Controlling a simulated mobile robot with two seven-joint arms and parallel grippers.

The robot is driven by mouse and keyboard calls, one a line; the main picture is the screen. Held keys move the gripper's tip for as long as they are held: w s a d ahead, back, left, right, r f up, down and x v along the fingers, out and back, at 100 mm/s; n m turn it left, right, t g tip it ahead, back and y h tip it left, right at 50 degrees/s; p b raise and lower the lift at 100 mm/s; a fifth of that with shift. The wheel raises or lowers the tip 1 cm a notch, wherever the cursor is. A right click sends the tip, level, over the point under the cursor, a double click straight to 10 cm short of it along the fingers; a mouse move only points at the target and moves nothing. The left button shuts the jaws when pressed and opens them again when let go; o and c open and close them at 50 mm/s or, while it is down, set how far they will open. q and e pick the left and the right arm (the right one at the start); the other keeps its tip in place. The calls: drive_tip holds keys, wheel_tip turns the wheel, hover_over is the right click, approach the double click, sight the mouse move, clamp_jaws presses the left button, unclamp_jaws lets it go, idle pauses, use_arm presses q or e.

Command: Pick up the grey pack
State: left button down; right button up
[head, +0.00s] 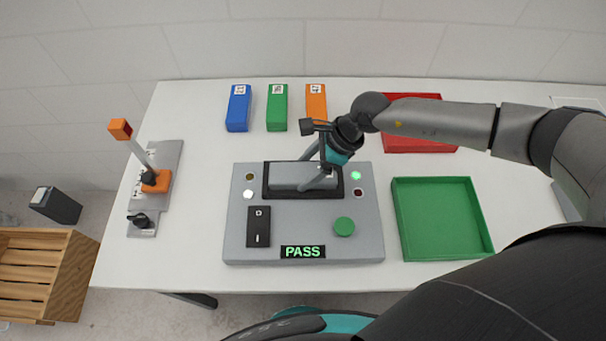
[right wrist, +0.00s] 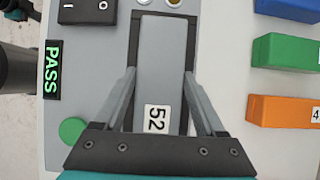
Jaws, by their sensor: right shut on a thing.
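The grey pack (head: 292,176) lies in the dark slot of the grey test panel (head: 300,222). In the right wrist view the pack (right wrist: 158,65) shows a white label reading 52. My right gripper (head: 318,174) reaches down over the slot, its fingers on both sides of the pack. In the right wrist view the gripper (right wrist: 158,85) is shut on the pack. The pack appears still in the slot; whether it is lifted at all I cannot tell. My left gripper is not in view.
The panel has a lit PASS display (head: 303,252), a black switch (head: 259,226) and a green button (head: 344,227). Blue (head: 238,108), green (head: 277,108) and orange packs (head: 316,101) stand behind it. A green tray (head: 482,217) and red tray (head: 420,148) are right; a lever fixture (head: 156,182) is left.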

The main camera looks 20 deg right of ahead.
drive_tip(key=c, duration=0.7)
drive_tip(key=shift+r, duration=0.1)
